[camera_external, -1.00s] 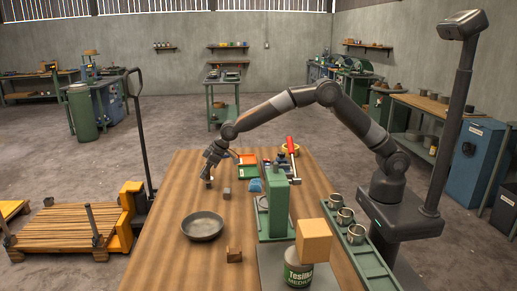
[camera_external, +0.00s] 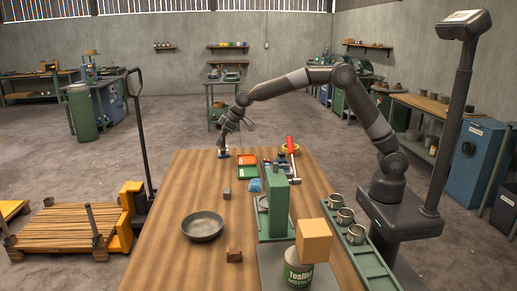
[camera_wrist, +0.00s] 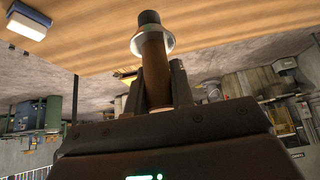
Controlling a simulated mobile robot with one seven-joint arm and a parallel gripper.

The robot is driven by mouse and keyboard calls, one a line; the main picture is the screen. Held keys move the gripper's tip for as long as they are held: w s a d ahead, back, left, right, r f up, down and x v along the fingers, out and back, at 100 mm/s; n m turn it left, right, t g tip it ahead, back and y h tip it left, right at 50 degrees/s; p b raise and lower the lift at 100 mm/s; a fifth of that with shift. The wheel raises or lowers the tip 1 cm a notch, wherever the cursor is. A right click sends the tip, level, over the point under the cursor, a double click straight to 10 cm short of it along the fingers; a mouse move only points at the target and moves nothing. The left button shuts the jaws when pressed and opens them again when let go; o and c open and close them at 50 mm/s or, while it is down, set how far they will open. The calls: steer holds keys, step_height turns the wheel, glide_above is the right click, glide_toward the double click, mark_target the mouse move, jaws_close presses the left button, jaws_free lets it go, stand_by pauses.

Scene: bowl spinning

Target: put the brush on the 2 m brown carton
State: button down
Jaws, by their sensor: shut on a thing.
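My gripper (camera_external: 223,146) is over the far left end of the wooden table. In the wrist view, my gripper (camera_wrist: 157,88) is shut on the brush (camera_wrist: 152,45), gripping its brown handle; its metal collar and dark tip point away from my palm. A plain tan-brown carton (camera_external: 313,240) appears to sit on the tin at the near right of the table, well away from my gripper.
A green press (camera_external: 278,205) stands mid-table. A green rack (camera_external: 352,240) holds metal mugs. A blue-and-white block (camera_wrist: 30,18) shows in the wrist view. The left tabletop is mostly clear.

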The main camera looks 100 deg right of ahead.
steer(key=s+a+r+n+y, duration=0.1)
steer(key=s+a+r+n, duration=0.3)
steer(key=a, duration=0.9)
steer(key=s+a+r+n+g+y, duration=0.1)
steer(key=s+a+r+y, duration=0.3)
steer(key=a, duration=1)
steer(key=s+a+r+n+h, duration=0.1)
steer(key=s+a+r+n, duration=0.15)
steer(key=a+r, duration=0.7)
steer(key=s+a+r+n+g+y, duration=0.1)
steer(key=s+a+n, duration=0.1)
steer(key=s+a, duration=0.45)
steer(key=s+a+n+g, duration=0.15)
steer(key=s+a, duration=0.25)
steer(key=a, duration=0.5)
glide_above(313, 229)
steer(key=shift+t, duration=0.35)
steer(key=shift+f, duration=5.4)
steer(key=shift+f, duration=0.15)
steer(key=c, duration=1.3)
jaws_free()
steer(key=shift+o, duration=0.2)
